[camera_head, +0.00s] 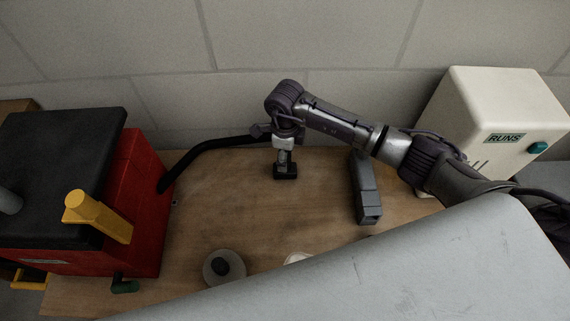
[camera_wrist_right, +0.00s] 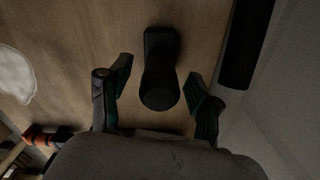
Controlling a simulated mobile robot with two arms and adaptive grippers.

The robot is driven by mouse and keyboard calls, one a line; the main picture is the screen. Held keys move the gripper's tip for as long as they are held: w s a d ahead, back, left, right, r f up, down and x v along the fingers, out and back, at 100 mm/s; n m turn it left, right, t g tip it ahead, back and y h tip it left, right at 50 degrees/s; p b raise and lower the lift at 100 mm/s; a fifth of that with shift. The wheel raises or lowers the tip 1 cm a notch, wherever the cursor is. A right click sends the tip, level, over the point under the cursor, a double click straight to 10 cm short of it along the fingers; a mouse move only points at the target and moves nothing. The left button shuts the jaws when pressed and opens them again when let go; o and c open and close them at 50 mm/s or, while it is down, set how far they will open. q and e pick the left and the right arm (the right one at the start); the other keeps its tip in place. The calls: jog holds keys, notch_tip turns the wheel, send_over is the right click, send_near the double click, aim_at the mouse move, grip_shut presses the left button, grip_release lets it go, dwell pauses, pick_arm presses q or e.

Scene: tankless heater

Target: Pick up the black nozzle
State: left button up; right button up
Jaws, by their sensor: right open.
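The black nozzle (camera_wrist_right: 160,72) stands on the wooden table in the right wrist view, with its round end toward the camera and a squarish base beyond. My right gripper (camera_wrist_right: 153,88) is open, with one finger on each side of the nozzle's round end and a visible gap on both sides. In the head view my right gripper (camera_head: 284,150) points down at the back middle of the table. A small dark block (camera_head: 285,172) at its tip appears to be the nozzle, partly covered by the gripper. My left gripper is not in view.
A black hose (camera_head: 215,145) runs along the wall from a red box (camera_head: 150,200). A grey block (camera_head: 365,190) and a white heater (camera_head: 485,115) lie to the right. A round disc (camera_head: 222,270) with a black knob sits in front. The table's middle is clear.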

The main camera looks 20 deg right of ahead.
grip_shut()
dwell(0.3)
